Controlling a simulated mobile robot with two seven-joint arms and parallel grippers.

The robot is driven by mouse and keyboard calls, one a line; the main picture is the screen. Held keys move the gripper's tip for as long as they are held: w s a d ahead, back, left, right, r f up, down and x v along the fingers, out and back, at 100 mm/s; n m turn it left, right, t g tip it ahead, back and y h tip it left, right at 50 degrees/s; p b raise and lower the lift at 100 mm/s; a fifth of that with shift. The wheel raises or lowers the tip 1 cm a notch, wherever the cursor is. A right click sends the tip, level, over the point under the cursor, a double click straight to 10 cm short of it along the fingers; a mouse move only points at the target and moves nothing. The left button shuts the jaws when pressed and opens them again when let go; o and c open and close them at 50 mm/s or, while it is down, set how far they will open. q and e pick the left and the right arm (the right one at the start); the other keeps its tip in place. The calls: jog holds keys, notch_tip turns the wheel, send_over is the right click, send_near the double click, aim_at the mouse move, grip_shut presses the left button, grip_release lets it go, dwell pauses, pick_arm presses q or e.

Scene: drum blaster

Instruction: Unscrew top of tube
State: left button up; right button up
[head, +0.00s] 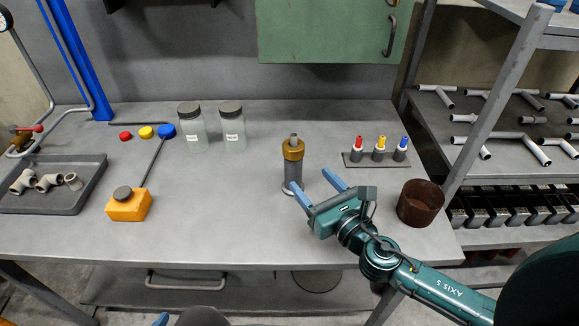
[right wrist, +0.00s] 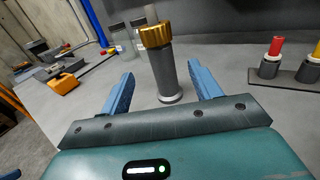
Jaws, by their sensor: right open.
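The tube (head: 293,175) stands upright on the table, a grey cylinder on a round base with a brass-coloured top (head: 293,149) and a small grey stub above it. My right gripper (head: 309,178) is open beside the tube, on its near right side, with one blue finger overlapping its lower body. In the right wrist view the tube (right wrist: 164,70) shows upright between the open fingers (right wrist: 160,70), with its brass top (right wrist: 156,35) above them. No finger visibly grips it. Only a blue tip (head: 160,319), apparently of my left gripper, shows at the bottom edge; its jaws are hidden.
Right of the tube are a rack (head: 375,160) with red, yellow and blue capped pieces and a brown cup (head: 420,203). Two lidded jars (head: 232,132) stand behind left. An orange box (head: 129,205) and a tray of fittings (head: 60,207) lie left. The table's middle is clear.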

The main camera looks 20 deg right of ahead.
aim_at(296, 163)
jog(key=x, duration=1)
jog(key=shift+w+p, duration=0.35)
jog(key=shift+w, duration=0.05)
jog(key=shift+c, duration=0.2)
jog(key=shift+f, duration=0.1)
grip_shut()
jog(key=shift+r, duration=0.2)
